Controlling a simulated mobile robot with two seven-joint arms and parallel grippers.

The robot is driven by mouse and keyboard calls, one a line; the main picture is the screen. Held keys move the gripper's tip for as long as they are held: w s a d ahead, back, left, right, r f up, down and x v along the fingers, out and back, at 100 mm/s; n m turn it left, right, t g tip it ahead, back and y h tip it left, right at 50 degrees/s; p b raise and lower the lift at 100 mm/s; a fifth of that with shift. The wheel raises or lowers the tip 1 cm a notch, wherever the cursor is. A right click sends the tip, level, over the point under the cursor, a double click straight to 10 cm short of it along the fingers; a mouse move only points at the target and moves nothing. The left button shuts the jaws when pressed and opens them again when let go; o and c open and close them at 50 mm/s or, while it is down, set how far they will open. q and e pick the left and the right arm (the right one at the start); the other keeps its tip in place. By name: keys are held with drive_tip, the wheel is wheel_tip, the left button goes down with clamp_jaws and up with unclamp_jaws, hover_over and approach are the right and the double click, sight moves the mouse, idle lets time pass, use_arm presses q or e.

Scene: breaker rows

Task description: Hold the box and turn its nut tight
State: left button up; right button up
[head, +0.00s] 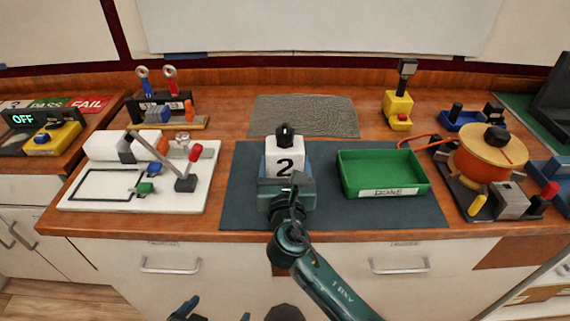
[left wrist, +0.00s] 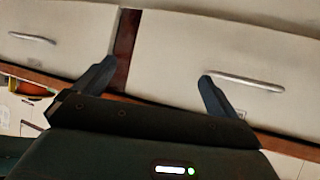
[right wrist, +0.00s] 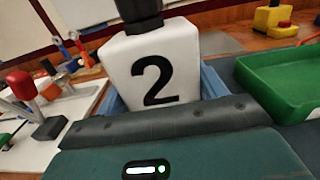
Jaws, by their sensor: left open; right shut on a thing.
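A white box (head: 271,157) marked 2 stands upright on the dark mat at the front middle of the bench. A black nut (head: 284,136) sits on its top. The right wrist view shows the box (right wrist: 185,55) close up, with the nut (right wrist: 138,10) cut off by the top edge. My right gripper (head: 287,183) is shut on the box from the front, its blue fingers along both sides. My left gripper (head: 216,309) is open and empty, low in front of the cabinet. The left wrist view shows its spread fingers (left wrist: 157,73) facing the drawers.
A green tray (head: 382,192) stands right of the box on the dark mat (head: 240,200). A white board with a red-handled lever (head: 85,199) lies to the left. An orange round device (head: 480,166) stands at the right. A grey textured mat (head: 305,118) lies behind, bare.

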drive_tip(key=shift+f+b, duration=0.45)
drive_tip(key=shift+f, duration=0.2)
drive_tip(key=shift+f+b, duration=0.35)
drive_tip(key=shift+f, duration=0.15)
use_arm(q)
drive_tip(key=shift+w+d+f, duration=0.1)
drive_tip(key=shift+d+f, duration=0.2)
drive_tip(key=shift+d, duration=0.2)
use_arm(e)
drive_tip(key=shift+f, duration=0.3)
use_arm(q)
drive_tip(key=shift+a+r, duration=0.15)
drive_tip(key=shift+r, duration=0.05)
use_arm(e)
drive_tip(key=shift+f, duration=0.1)
drive_tip(key=shift+f, duration=0.15)
idle(0.4)
